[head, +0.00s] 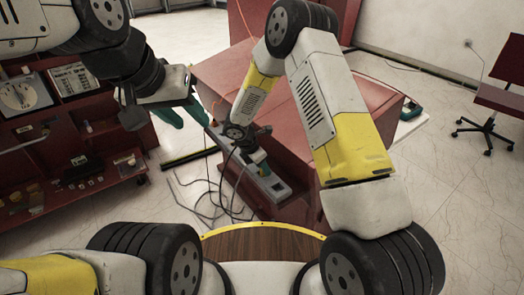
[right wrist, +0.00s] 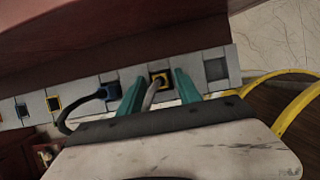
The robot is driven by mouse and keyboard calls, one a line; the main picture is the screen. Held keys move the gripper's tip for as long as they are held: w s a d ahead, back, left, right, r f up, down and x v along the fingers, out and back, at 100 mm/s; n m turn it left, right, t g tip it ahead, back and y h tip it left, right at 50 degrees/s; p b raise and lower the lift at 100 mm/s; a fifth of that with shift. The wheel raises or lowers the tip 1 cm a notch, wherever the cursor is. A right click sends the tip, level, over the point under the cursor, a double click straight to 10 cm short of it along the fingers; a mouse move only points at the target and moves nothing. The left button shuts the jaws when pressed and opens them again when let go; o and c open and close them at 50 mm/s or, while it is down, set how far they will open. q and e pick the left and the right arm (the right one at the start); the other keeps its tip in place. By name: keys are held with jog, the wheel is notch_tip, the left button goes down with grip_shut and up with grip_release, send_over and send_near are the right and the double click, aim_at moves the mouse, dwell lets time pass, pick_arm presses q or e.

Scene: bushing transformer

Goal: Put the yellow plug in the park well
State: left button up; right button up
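In the right wrist view, the yellow plug (right wrist: 161,77) shows as a yellow-edged dark square at the grey panel (right wrist: 85,92), with a grey stalk or cable running from it. I cannot tell how deep it sits. My right gripper (right wrist: 159,88) has its teal fingers on either side of it, apart, with gaps visible. The park well is not clearly identifiable; a plain grey square (right wrist: 216,69) lies right of the plug. In the head view, my right gripper (head: 257,155) is at the grey panel (head: 270,182). My left gripper (head: 195,112) is up left, its teal fingers apart and apparently empty.
A blue plug (right wrist: 111,91) with a dark cable sits left of my right gripper. Yellow-framed (right wrist: 54,103) and blue-framed (right wrist: 22,110) squares lie further left. Dark cables (head: 212,195) hang to the floor beside the red housing (head: 225,72). A red shelf (head: 75,150) stands left.

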jog(key=v, duration=1.2)
jog(key=s+d+r+m, duration=0.2)
jog(key=d+r+m, duration=0.3)
jog(key=r, duration=0.4)
jog(key=s+d+r+m+t+y, duration=0.1)
jog(key=s+d+r+m+y, duration=0.2)
jog(key=s+d+r+m, duration=0.3)
jog(key=s+d+r+m+t+y, duration=0.2)
jog(key=s+d+r+m, duration=0.5)
jog(key=s+r+m, duration=0.4)
jog(key=s+m, duration=0.2)
jog(key=s, duration=0.2)
jog(key=shift+s+r+m+y, duration=0.3)
jog(key=shift+y, duration=0.1)
